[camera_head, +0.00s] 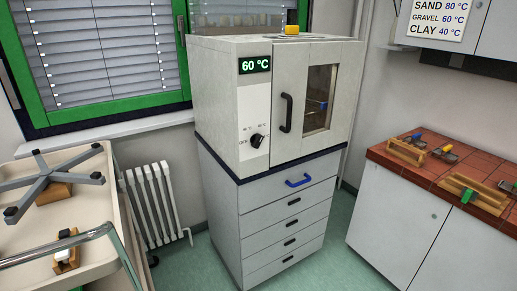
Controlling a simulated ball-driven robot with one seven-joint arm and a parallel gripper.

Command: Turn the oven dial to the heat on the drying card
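The drying oven (305,55) stands in the middle on a drawer cabinet. Its green display (255,65) reads 60 °C. The black dial (257,141) sits low on the white panel under the display. Small marks surround the dial, mostly too small to read. The oven door (343,90) with its window and black handle (284,112) is shut. The drying card (438,18) hangs at the upper right and reads sand 80 °C, gravel 60 °C, clay 40 °C; its top is cut off. My gripper is not in view.
The drawer cabinet (285,224) has a blue top handle. A cream cart (80,226) at the left carries a grey star-shaped base. A red-tiled bench (430,172) at the right holds wooden items. Green floor (350,240) lies open between the cabinet and bench.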

